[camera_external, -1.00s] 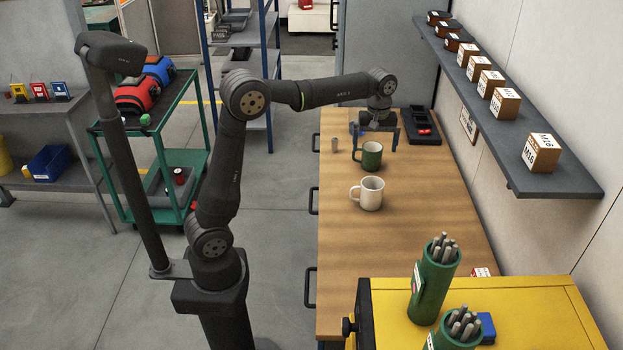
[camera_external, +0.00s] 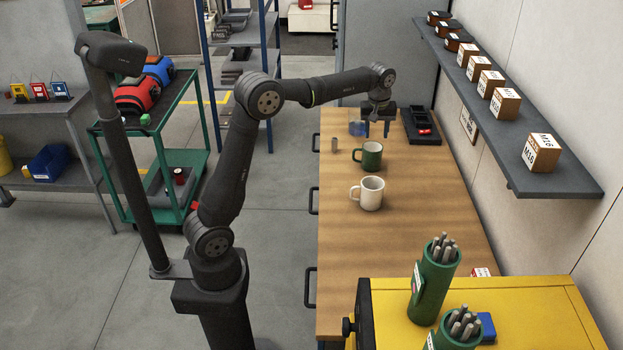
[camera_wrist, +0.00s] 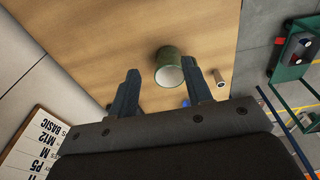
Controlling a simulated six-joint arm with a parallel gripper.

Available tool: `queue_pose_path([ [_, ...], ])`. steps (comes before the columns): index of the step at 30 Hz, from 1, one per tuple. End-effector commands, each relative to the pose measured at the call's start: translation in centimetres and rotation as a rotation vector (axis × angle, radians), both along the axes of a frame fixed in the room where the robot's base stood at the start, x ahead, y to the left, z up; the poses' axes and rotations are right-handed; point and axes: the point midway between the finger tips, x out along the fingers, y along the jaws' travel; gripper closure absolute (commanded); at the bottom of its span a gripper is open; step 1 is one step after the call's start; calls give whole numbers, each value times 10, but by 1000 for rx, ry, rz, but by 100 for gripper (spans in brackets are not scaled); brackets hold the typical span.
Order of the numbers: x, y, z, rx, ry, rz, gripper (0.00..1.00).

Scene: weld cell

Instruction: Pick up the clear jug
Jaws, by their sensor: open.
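A small bluish object (camera_external: 357,128) stands near the far left of the wooden bench, just left of my gripper. In the wrist view only a bit of blue (camera_wrist: 185,103) shows beside the right finger; the rest is hidden. My gripper (camera_external: 377,134) is open and empty above the far part of the bench, pointing down. Its two fingers also show in the wrist view (camera_wrist: 160,72).
A green mug (camera_external: 371,156) and a white mug (camera_external: 372,194) stand nearer on the bench (camera_external: 400,240). A small metal cylinder (camera_external: 335,145) is at its left edge. A black tray (camera_external: 421,125) lies at the back right. A shelf with boxes (camera_external: 510,135) overhangs the right side.

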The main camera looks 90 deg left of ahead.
Motion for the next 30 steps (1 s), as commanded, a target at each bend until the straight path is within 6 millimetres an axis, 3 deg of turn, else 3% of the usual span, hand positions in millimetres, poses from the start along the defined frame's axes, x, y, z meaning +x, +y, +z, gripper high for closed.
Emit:
queue_pose_path([
  [1,0,40,-7,38,-5,2,55],
  [3,-2,90,-13,95,-10,-12,55],
  [6,-11,154,-22,172,-9,-31,55],
  [10,-26,214,-30,246,4,-53,55],
  [13,-34,238,-33,279,11,-63,55],
  [17,-37,251,-42,291,18,-69,55],
  [30,-33,284,-126,289,18,-68,55],
])
